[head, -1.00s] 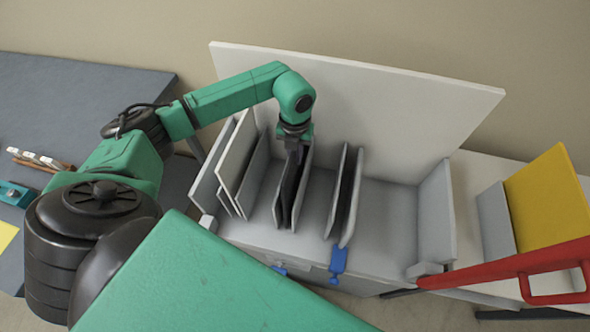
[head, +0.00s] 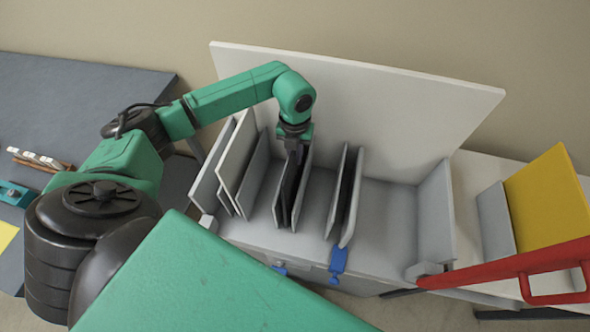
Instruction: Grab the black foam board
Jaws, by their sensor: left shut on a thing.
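The black foam board (head: 288,187) stands upright between grey dividers in a slot of the grey rack. My left gripper (head: 294,150) points down at its top edge and is shut on it. The fingertips are small and partly hidden against the dark board. The board's lower part is hidden between the dividers. My right gripper does not show.
The rack (head: 390,210) has grey dividers, a tall white back panel (head: 400,115) and blue clips (head: 338,262) on its front. A white board (head: 235,155) stands in the left slot. A yellow board (head: 548,200) and a red handle (head: 500,268) are at right. A grey table (head: 70,95) is at left.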

